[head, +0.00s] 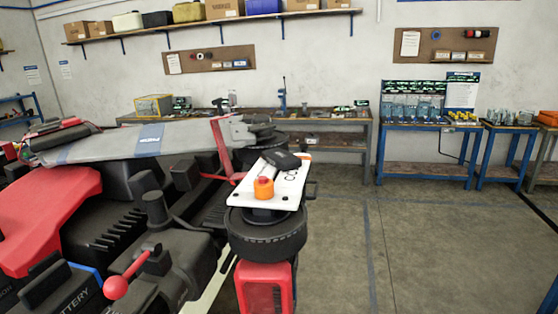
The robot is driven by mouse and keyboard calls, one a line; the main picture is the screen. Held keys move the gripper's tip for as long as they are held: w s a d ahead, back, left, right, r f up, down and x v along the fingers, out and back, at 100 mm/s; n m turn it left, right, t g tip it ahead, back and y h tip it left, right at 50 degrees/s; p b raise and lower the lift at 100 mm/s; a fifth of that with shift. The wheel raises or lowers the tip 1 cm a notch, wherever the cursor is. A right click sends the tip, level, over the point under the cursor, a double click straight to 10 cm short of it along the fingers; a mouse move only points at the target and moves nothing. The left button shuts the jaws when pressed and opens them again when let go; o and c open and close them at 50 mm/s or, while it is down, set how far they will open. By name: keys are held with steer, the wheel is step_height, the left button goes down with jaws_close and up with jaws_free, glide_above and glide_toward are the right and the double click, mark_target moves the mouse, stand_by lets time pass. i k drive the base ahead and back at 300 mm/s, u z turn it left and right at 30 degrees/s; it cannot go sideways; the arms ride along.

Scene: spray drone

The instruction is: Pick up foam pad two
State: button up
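I cannot pick out foam pad two for certain. A long grey slab (110,146) with a blue label lies across the top of the red and black machine, which fills the left half of the view. A grey notched piece (240,131) sits at the slab's right end, beside a red upright strip (221,150). A white plate (287,193) with an orange-capped part (264,187) and a dark block (281,159) rests above a black round drum (266,236). My gripper does not show clearly in this view.
The floor (430,250) at the right is clear.

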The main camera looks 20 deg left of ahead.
mark_target(284, 160)
steer(key=u, duration=0.1)
steer(key=i, duration=1)
steer(key=z, duration=0.1)
